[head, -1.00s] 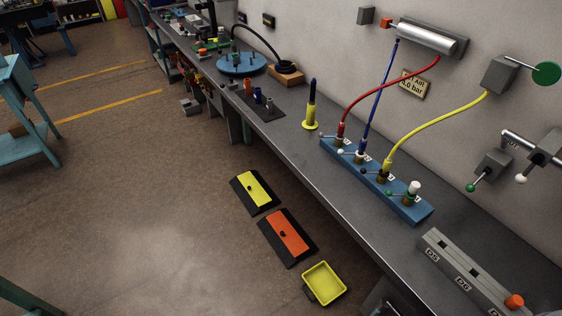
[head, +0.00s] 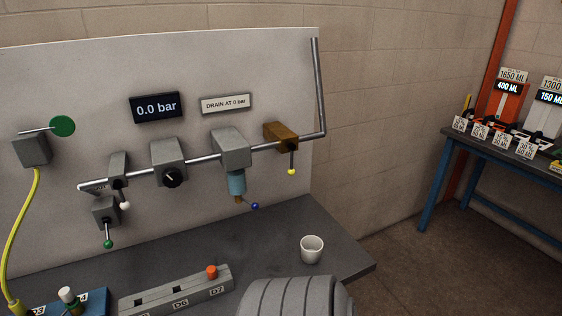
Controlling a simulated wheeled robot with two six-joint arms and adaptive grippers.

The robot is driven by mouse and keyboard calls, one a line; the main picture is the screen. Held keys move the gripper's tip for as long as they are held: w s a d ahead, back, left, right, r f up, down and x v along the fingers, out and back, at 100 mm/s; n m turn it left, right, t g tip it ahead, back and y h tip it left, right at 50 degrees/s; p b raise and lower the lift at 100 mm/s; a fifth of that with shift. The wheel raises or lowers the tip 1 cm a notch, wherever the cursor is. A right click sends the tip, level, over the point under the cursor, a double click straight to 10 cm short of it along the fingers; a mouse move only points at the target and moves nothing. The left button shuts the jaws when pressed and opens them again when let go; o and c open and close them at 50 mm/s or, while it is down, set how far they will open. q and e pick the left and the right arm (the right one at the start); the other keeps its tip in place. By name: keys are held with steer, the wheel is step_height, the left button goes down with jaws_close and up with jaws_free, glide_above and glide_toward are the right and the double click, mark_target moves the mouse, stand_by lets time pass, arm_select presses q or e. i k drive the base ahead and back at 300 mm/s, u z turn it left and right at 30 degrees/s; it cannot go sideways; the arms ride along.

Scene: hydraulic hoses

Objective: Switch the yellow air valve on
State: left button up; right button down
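The yellow air valve is a brass-coloured block (head: 281,137) on the right part of the wall pipe. Its thin lever hangs straight down and ends in a yellow knob (head: 291,171). The pipe (head: 205,158) runs across the grey panel and turns upward just right of this valve. A dark display (head: 157,108) above the pipe reads 0.0 bar. Neither gripper shows in the head view, so I cannot tell whether they are open or shut.
Left of the valve are a grey unit with a blue bowl (head: 237,183) and blue-knobbed lever, a regulator with a black dial (head: 172,177), and white- and green-knobbed levers. A white cup (head: 312,249) stands below on the bench (head: 262,231). Open floor lies right of the bench.

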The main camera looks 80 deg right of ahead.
mark_target(292, 146)
steer(key=z, duration=2.75)
